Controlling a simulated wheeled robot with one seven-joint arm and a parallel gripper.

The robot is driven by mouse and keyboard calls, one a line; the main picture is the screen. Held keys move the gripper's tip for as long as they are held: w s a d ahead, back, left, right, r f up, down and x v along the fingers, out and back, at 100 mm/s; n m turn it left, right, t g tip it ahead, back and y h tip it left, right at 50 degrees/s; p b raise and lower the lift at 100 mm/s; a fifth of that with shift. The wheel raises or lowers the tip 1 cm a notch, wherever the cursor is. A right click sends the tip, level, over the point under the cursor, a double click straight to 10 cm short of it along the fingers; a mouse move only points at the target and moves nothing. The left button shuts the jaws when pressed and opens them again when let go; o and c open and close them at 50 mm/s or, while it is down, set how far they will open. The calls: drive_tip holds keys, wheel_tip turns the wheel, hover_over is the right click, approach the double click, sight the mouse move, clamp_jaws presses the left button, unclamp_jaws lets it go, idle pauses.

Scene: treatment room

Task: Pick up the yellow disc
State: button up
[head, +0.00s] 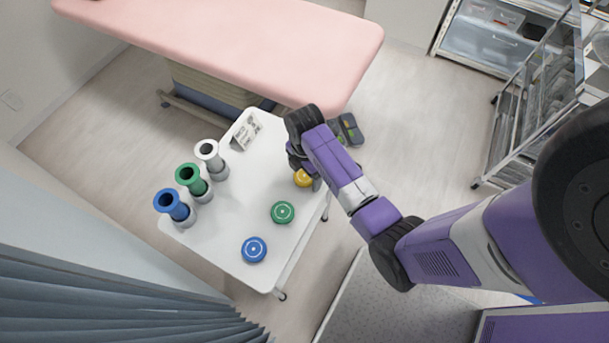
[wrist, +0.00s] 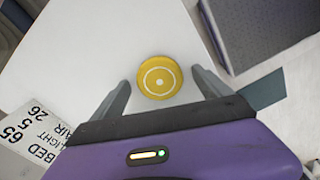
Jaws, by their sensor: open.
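The yellow disc (head: 302,178) lies near the right edge of the white table (head: 235,240), partly hidden by my arm in the head view. In the wrist view the yellow disc (wrist: 160,77) shows whole, with a white ring and dot on its top. My gripper (wrist: 160,92) is open, with one finger to each side of the disc and the disc a little ahead between the fingertips. I cannot tell how high the fingers are above the table. In the head view my gripper is mostly hidden behind my arm.
A green disc (head: 283,212) and a blue disc (head: 254,249) lie on the table nearer its front. White (head: 208,150), green (head: 189,175) and blue (head: 170,203) cylinders stand along its left side. A printed card (head: 246,131) stands at the back, close to a pink bed (head: 250,45).

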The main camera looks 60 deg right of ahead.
drive_tip(key=c, duration=1.5)
drive_tip(key=shift+r, duration=0.15)
